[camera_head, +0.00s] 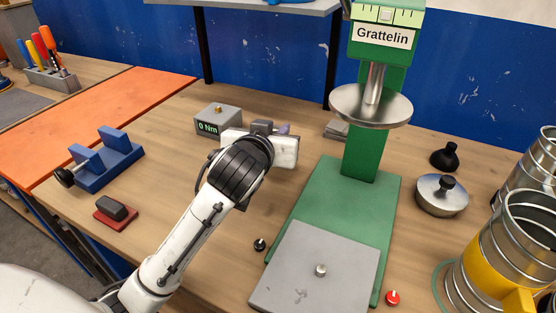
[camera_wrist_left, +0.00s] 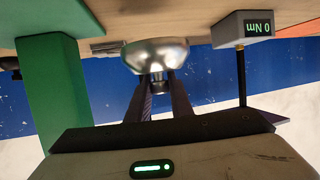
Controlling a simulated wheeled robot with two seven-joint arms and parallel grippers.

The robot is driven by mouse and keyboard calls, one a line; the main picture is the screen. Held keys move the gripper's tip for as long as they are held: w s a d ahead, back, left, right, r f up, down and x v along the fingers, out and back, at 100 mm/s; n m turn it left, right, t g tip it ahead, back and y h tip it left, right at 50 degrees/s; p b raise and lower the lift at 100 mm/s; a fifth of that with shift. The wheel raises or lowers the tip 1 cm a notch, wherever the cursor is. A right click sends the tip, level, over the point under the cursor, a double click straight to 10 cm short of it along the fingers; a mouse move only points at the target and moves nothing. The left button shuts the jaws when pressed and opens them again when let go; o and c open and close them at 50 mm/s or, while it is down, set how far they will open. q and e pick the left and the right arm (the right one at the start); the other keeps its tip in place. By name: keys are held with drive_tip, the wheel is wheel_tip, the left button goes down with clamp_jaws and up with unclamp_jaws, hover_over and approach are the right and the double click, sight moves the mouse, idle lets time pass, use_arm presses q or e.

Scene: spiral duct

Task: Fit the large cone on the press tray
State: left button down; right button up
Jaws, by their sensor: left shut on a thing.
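My left gripper (camera_wrist_left: 158,90) is shut on the short neck of a shiny silver cone-like piece (camera_wrist_left: 155,54), which I take for the large cone. The left wrist view is upside down, so the cone's wide end faces the table; I cannot tell whether it touches it. In the head view my white and black left arm and wrist (camera_head: 262,140) hide the cone. The press tray (camera_head: 310,285) is a flat grey plate with a small metal pin (camera_head: 320,269) at its middle. It lies on the green press base (camera_head: 345,205), right of and nearer than the gripper. My right gripper is out of view.
The green Grattelin press column (camera_head: 362,145) with its round steel plate (camera_head: 371,105) stands behind the tray. A 0 Nm box (camera_head: 208,127) is left of the wrist. Black cone (camera_head: 445,156), knobbed metal disc (camera_head: 441,196) and spiral ducts (camera_head: 510,250) stand right.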

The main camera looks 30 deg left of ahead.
use_arm(q)
drive_tip(key=shift+f+b, duration=0.3)
drive_tip(key=shift+f, duration=2.9)
drive_tip(key=shift+f, duration=0.2)
drive_tip(key=c, duration=1.6)
unclamp_jaws()
drive_tip(key=shift+r, duration=0.2)
drive_tip(key=v, duration=1.2)
